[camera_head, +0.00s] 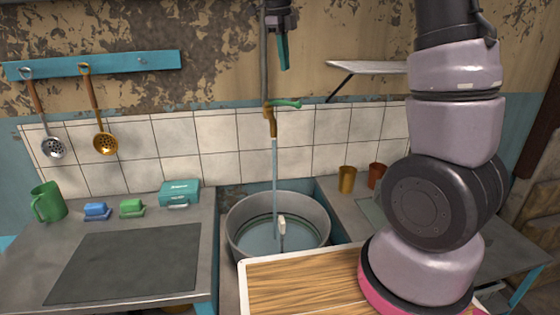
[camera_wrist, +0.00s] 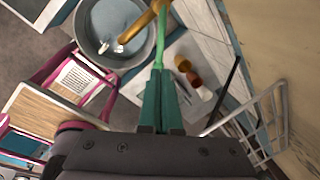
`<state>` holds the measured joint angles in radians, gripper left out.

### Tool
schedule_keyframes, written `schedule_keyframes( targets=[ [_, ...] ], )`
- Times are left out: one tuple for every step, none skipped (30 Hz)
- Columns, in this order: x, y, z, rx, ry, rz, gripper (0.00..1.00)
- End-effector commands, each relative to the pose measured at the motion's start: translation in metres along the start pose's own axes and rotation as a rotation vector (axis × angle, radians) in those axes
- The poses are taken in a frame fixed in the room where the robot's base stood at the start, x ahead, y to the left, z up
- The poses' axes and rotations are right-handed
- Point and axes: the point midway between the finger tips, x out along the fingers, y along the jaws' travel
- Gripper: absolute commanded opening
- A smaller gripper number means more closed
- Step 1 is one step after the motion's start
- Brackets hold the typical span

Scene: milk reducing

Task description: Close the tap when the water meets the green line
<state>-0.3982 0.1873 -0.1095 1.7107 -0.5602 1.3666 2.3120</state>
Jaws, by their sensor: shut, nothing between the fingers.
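The brass tap (camera_head: 270,122) is on a pipe against the tiled wall, with a green handle (camera_head: 286,104) pointing right. A stream of water (camera_head: 275,172) falls from it into a large round grey metal basin (camera_head: 316,212). A dark greenish line rings the basin's inner wall, and the water (camera_head: 262,240) appears below it; the exact gap is hard to tell. My gripper (camera_head: 284,64) has teal fingers pointing down, shut and empty, above the handle. In the wrist view, the fingers (camera_wrist: 158,72) line up with the green handle (camera_wrist: 161,38), beside the brass spout (camera_wrist: 143,30); contact cannot be told.
A small white object (camera_head: 282,226) is in the basin. Two cups (camera_head: 347,179) stand on the right counter, and a white shelf (camera_head: 368,67) juts from the wall above. Ladles (camera_head: 100,125) hang at left. A wooden-topped surface (camera_head: 300,282) is in front.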

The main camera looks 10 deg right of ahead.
Motion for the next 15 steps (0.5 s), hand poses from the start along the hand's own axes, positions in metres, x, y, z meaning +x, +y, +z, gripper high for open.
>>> schedule_keyframes(
  targets=[
    [0.003, 0.007, 0.000, -0.043, 0.016, -0.010, 0.00],
    [0.006, 0.013, 0.000, -0.088, 0.031, -0.023, 0.00],
    [0.011, 0.023, -0.002, -0.174, 0.062, -0.048, 0.00],
    [0.015, 0.032, -0.003, -0.255, 0.089, -0.072, 0.00],
    [0.019, 0.042, -0.004, -0.350, 0.122, -0.101, 0.00],
    [0.025, 0.056, -0.006, -0.491, 0.169, -0.144, 0.00],
    [0.028, 0.066, -0.007, -0.603, 0.205, -0.179, 0.00],
    [0.031, 0.075, -0.008, -0.713, 0.242, -0.215, 0.00],
    [0.034, 0.087, -0.008, -0.857, 0.288, -0.262, 0.00],
    [0.035, 0.095, -0.008, -0.959, 0.322, -0.297, 0.00],
    [0.036, 0.102, -0.007, -1.054, 0.353, -0.331, 0.00],
    [0.036, 0.111, -0.006, -1.169, 0.392, -0.373, 0.00],
    [0.036, 0.117, -0.005, -1.245, 0.417, -0.403, 0.00],
    [0.036, 0.122, -0.004, -1.310, 0.440, -0.428, 0.00],
    [0.035, 0.128, -0.002, -1.382, 0.466, -0.458, 0.00]
  ],
)
